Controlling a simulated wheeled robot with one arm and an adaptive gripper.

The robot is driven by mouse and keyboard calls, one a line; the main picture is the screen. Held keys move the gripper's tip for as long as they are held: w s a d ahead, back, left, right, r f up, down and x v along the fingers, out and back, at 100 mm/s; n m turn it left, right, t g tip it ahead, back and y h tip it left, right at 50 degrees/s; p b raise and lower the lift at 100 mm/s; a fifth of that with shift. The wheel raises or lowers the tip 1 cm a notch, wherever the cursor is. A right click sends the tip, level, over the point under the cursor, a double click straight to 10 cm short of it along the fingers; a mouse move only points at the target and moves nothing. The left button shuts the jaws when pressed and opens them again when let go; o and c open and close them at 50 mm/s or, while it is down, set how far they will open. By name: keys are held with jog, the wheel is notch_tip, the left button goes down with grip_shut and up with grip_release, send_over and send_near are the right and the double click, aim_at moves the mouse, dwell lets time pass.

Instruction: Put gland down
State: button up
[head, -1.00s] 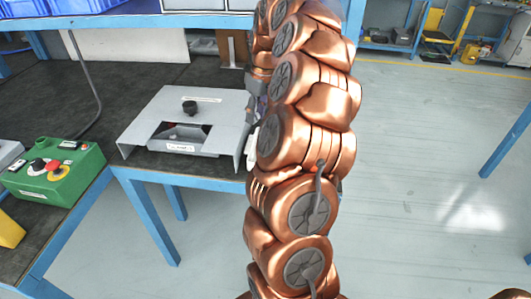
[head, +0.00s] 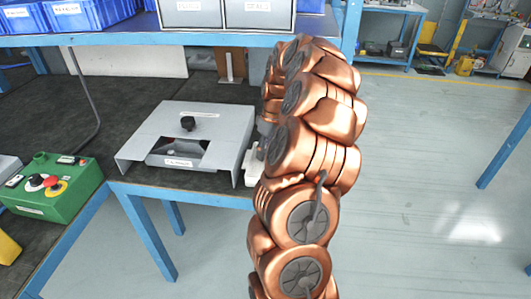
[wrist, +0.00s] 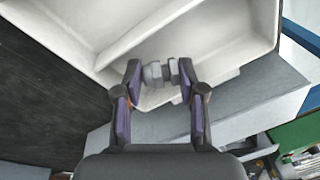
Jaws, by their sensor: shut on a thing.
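The gland (wrist: 154,73) is a small grey, hex-sided fitting. In the wrist view it sits between the fingertips of my gripper (wrist: 159,80), which is shut on it. A white compartmented tray (wrist: 238,30) lies behind and below it, with a dividing wall running across. The gland appears over the tray near a corner; I cannot tell whether it touches it. In the head view my copper arm hides the gland and most of the gripper. A small white edge (head: 252,172), probably the tray, shows beside the arm.
A grey metal cover (head: 218,127) with a black knob stands on the dark bench just left of my arm. A green control box (head: 55,187) with buttons is at the far left. A blue shelf (head: 120,40) with bins crosses above. Open floor lies to the right.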

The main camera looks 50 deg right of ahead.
jog(key=shift+f, duration=0.6)
jog(key=shift+f, duration=0.25)
jog(key=o, duration=0.8)
jog(key=shift+r, duration=0.1)
jog(key=r, duration=0.4)
jog(key=d+r, duration=0.1)
jog(key=r, duration=0.3)
jog(key=s+r, duration=0.1)
jog(key=r, duration=0.3)
jog(key=shift+d+r+b, duration=0.1)
jog(key=shift+d+b, duration=0.25)
jog(key=shift+b, duration=0.05)
